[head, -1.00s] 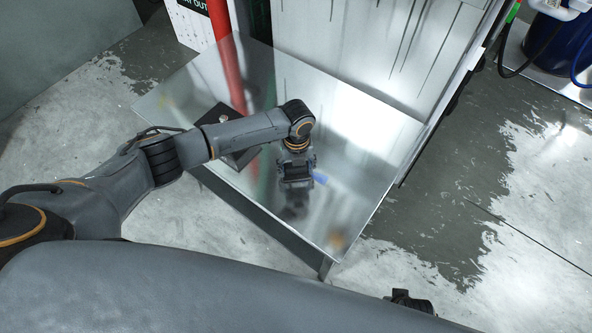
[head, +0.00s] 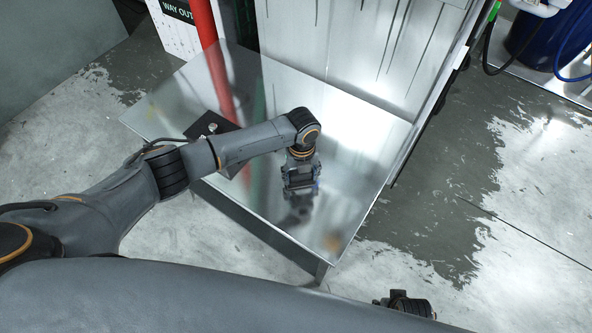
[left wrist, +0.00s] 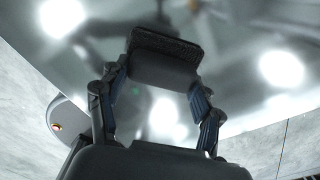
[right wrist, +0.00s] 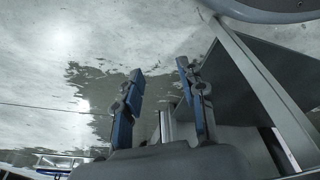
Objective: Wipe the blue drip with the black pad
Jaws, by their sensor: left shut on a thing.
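My left gripper (head: 301,190) is over the near right part of the shiny metal table (head: 345,195). It is shut on the black pad (left wrist: 165,45), which spans its fingertips in the left wrist view. The pad is low over the tabletop; I cannot tell whether it touches. No blue drip shows clearly on the table now; the gripper covers the area where a blue patch was. My right gripper (right wrist: 160,82) is open and empty, away from the table, in the right wrist view.
A dark flat plate (head: 230,167) with a small knob lies on the table behind my left forearm. A red post (head: 205,22) and a white streaked panel (head: 345,45) stand at the table's back. A blue drum (head: 538,42) is at the top right.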

